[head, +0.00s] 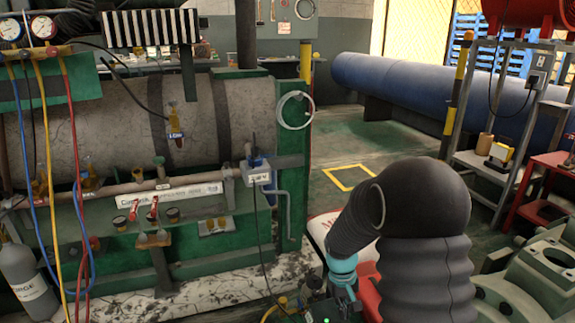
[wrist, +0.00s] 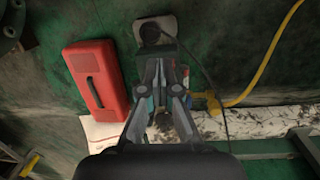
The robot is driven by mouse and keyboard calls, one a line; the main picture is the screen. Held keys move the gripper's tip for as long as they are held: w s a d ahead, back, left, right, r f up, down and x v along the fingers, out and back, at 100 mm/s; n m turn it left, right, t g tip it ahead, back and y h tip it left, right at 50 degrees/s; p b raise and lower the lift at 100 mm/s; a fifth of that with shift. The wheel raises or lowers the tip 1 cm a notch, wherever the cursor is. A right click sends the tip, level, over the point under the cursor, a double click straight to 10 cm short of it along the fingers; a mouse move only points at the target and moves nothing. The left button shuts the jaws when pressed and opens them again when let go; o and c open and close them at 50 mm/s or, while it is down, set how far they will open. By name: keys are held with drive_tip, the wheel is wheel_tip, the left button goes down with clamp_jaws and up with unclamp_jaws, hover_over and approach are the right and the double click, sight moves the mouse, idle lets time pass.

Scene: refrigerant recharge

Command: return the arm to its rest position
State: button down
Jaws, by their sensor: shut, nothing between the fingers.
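In the wrist view, my gripper (wrist: 160,68) points down toward the green floor, with its two grey fingers drawn together and nothing seen between them. In the head view, my arm in its black ribbed sleeve (head: 425,230) stands at the lower right. It bends over toward a teal wrist joint (head: 343,270) near the bottom edge. The fingers themselves cannot be made out there.
A red case (wrist: 97,80) lies beside my gripper. A grey plate with a black cable (wrist: 155,32) and a yellow hose (wrist: 265,72) are close by. The tank skid (head: 190,120) stands left. Open floor (head: 365,140) lies behind; a shelf cart (head: 490,165) stands right.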

drive_tip(key=s+r+m+t+p, duration=0.1)
drive_tip(key=s+r+t, duration=0.2)
drive_tip(key=s+r, duration=0.8)
drive_tip(key=s+r+m+t+y+p, duration=0.1)
drive_tip(key=s+r+t+p, duration=0.1)
drive_tip(key=s+r, duration=1)
wheel_tip(320, 180, up, 6)
drive_tip(key=shift+s+r+t, duration=0.1)
drive_tip(key=shift+s+t, duration=0.15)
drive_tip(key=shift+t, duration=0.55)
